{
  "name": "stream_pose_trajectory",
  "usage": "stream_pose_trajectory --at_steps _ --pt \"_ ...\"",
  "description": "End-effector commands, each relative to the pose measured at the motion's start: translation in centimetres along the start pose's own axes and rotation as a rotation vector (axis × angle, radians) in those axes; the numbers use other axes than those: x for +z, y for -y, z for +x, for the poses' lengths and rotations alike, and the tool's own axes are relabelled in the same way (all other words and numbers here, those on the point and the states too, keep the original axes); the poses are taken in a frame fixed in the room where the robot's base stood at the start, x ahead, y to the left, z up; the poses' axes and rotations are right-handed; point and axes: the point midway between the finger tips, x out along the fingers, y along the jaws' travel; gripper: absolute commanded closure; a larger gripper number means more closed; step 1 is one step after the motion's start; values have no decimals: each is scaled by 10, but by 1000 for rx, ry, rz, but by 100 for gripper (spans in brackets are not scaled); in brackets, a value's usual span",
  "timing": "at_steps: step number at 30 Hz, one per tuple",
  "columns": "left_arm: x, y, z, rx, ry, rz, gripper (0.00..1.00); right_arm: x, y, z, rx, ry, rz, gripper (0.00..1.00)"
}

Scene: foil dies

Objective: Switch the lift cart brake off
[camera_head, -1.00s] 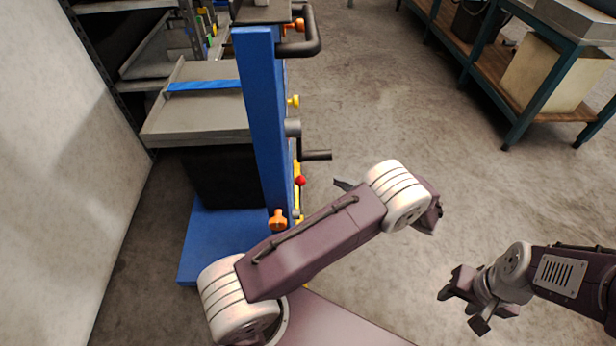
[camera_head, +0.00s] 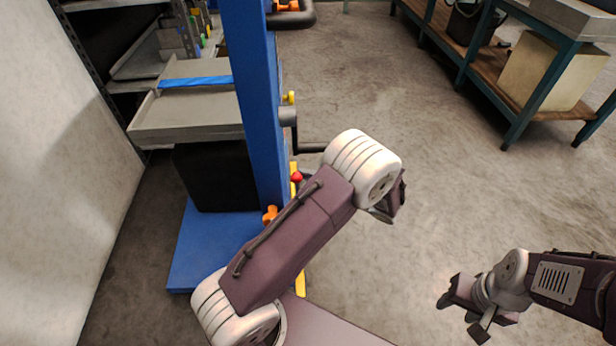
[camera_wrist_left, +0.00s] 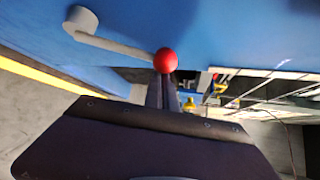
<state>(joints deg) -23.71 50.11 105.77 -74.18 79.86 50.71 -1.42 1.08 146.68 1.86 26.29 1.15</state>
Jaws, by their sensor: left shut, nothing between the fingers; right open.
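The blue lift cart (camera_head: 258,120) stands at the left in the head view. A lever with a red ball knob (camera_head: 296,176) sits low on its right side. In the left wrist view the red ball (camera_wrist_left: 166,60) ends a grey arm (camera_wrist_left: 115,44) that runs from a round pivot on the blue panel. My left gripper (camera_wrist_left: 160,90) is shut and empty, its tips right by the red ball; I cannot tell whether they touch. In the head view my forearm hides most of that gripper. My right gripper (camera_head: 478,306) is open and empty at the lower right, above bare floor.
A black crank handle (camera_head: 312,148) sticks out of the cart above the red ball. An orange knob (camera_head: 270,214) is below it and a yellow knob (camera_head: 289,97) above. A grey tray (camera_head: 185,118) is at left. A teal-framed bench (camera_head: 520,120) stands back right; the middle floor is clear.

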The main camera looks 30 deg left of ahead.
Motion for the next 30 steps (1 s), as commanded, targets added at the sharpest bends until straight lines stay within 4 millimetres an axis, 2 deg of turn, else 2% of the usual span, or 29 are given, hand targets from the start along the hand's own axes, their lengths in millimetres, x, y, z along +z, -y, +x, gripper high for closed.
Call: stream_pose_trajectory --at_steps 14,24,30 --pt "3 -1 -4 -34 -1 -30 100 1 0 6 0 0 0 53" --pt "21 -1 -24 -217 -2 -195 100 3 0 28 0 0 0 53" --pt "37 0 -40 -305 -1 -282 100 3 0 28 0 0 0 53"
